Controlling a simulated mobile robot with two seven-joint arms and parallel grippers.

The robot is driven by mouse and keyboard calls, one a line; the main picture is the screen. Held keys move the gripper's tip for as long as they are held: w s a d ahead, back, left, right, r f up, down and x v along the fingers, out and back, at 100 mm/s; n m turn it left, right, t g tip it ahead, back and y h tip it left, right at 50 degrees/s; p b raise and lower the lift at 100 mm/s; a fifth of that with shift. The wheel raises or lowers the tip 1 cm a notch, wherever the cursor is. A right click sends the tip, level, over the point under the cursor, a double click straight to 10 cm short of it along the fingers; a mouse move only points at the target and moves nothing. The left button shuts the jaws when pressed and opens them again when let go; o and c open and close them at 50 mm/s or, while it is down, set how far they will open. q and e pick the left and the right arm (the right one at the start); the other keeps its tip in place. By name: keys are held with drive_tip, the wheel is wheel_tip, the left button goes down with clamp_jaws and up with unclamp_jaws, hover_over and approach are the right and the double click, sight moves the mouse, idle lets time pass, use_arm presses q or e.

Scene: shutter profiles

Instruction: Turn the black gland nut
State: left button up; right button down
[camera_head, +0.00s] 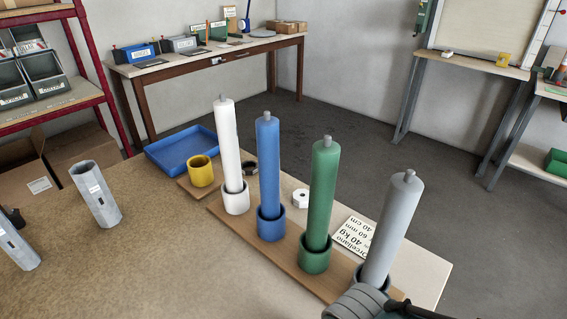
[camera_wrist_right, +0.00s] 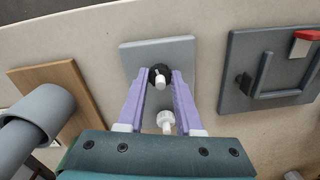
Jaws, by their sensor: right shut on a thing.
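In the right wrist view, the black gland nut (camera_wrist_right: 157,70) is a small round black part on a grey plate (camera_wrist_right: 185,52). A short white stem (camera_wrist_right: 159,84) sticks out of it. My right gripper (camera_wrist_right: 160,76) has two purple fingers on either side of the nut, and it is shut on it. The nut is partly hidden by the stem and fingertips. A white knobbed part (camera_wrist_right: 166,121) shows between the fingers, nearer the palm. The nut cannot be made out in the head view. My left gripper is not in view.
A dark plate with a bent handle and red block (camera_wrist_right: 268,70) lies to the right in the wrist view. A grey cylinder (camera_wrist_right: 32,120) is close on the left. In the head view, white, blue, green and grey upright tubes (camera_head: 325,190) stand in cups on a wooden board.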

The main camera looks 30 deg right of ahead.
drive_tip(key=n, duration=0.6)
drive_tip(key=shift+d+f+n, duration=0.1)
drive_tip(key=shift+n, duration=0.2)
drive_tip(key=n, duration=0.4)
drive_tip(key=shift+n, duration=0.3)
drive_tip(key=c, duration=0.6)
unclamp_jaws()
drive_tip(key=shift+o, duration=0.2)
